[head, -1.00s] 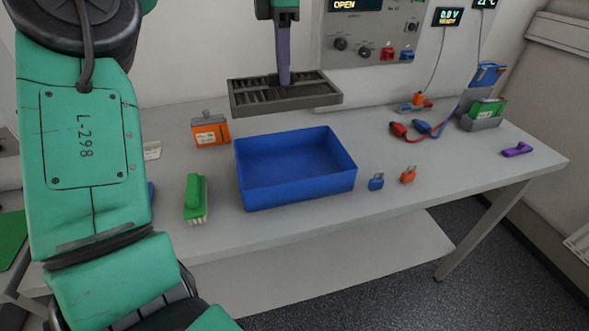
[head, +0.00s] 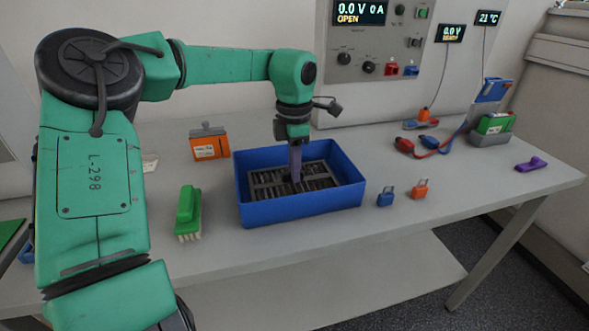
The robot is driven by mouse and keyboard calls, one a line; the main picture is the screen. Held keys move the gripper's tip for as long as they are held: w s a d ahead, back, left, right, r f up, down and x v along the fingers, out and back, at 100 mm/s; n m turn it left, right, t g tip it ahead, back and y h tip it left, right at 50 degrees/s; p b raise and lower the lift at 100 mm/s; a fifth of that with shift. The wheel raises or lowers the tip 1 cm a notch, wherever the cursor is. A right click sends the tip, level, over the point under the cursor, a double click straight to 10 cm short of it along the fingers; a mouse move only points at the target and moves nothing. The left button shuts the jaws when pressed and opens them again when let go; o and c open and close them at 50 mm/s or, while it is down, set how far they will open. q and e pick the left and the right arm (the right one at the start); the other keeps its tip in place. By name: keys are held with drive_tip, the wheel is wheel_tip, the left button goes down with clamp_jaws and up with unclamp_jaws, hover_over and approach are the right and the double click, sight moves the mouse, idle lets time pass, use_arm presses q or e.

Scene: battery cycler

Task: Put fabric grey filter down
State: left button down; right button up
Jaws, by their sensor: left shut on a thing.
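The grey filter (head: 325,179), a flat dark panel with a lighter frame and slats, lies inside the blue bin (head: 302,209) on the table. It looks level and low in the bin; whether it touches the bottom is hard to tell. My left gripper (head: 296,172) points straight down over the bin, with its fingers at the middle of the filter. It is shut on the filter, and the grip point is partly hidden by the fingers. My right gripper is not in view.
A green brush (head: 189,212) and an orange battery (head: 210,143) stand left of the bin. A blue padlock (head: 386,196) and an orange padlock (head: 420,188) sit at its right. Clamps, a docked green battery (head: 494,124) and a purple object (head: 531,164) are further right.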

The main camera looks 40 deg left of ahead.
use_arm(q)
drive_tip(key=c, duration=0.9)
unclamp_jaws()
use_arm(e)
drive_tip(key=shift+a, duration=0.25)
use_arm(q)
drive_tip(key=shift+r, duration=0.1)
wheel_tip(320, 180, up, 12)
drive_tip(key=p, duration=0.1)
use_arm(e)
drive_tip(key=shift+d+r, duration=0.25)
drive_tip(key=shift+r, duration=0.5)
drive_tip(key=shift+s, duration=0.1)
